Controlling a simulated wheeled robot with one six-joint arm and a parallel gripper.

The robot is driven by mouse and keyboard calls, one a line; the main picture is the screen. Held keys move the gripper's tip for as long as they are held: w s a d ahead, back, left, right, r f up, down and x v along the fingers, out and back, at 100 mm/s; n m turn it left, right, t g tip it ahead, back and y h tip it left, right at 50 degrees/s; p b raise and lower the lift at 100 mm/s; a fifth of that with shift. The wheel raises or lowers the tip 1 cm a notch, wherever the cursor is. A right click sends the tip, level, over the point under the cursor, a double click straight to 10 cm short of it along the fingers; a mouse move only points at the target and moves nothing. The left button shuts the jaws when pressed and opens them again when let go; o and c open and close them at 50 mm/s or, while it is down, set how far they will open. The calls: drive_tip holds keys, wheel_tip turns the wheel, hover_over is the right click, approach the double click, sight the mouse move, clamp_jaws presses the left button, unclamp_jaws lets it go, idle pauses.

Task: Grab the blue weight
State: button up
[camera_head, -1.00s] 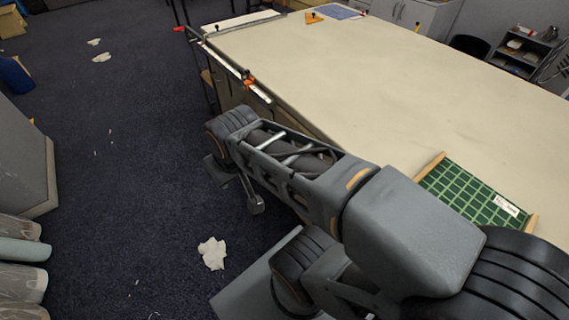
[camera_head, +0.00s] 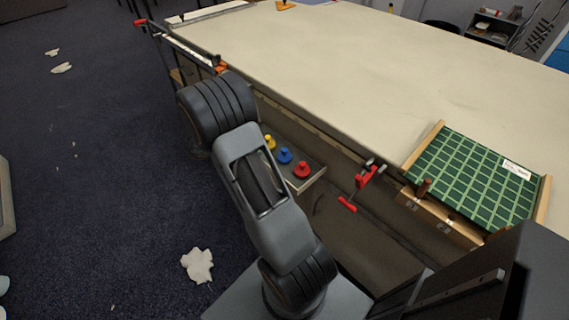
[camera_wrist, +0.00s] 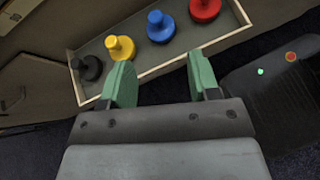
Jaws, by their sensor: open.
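The blue weight (camera_head: 285,155) stands in a shallow tray (camera_head: 317,176) below the table's edge, between a yellow weight (camera_head: 269,142) and a red weight (camera_head: 302,169). In the wrist view the blue weight (camera_wrist: 160,27) has a round base and a knob, and lies beyond the fingertips, between their lines. My gripper (camera_wrist: 160,78) is open and empty, its two green fingers at the tray's near wall. In the head view the gripper is hidden behind my arm.
A black weight (camera_wrist: 87,67) sits at the tray's left end in the wrist view. The long cloth table (camera_head: 370,70) overhangs behind the tray. A red clamp (camera_head: 364,181) hangs on its edge, and a green gridded board (camera_head: 470,175) lies at the right.

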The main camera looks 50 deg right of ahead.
drive_tip(key=n+h, duration=0.1)
drive_tip(key=n, duration=0.1)
approach(283, 150)
drive_tip(key=b+x, duration=0.1)
drive_tip(key=x, duration=0.3)
drive_tip(key=shift+w+d+f, duration=0.1)
drive_tip(key=shift+d, duration=0.35)
drive_tip(key=shift+x, duration=2.95)
clamp_jaws()
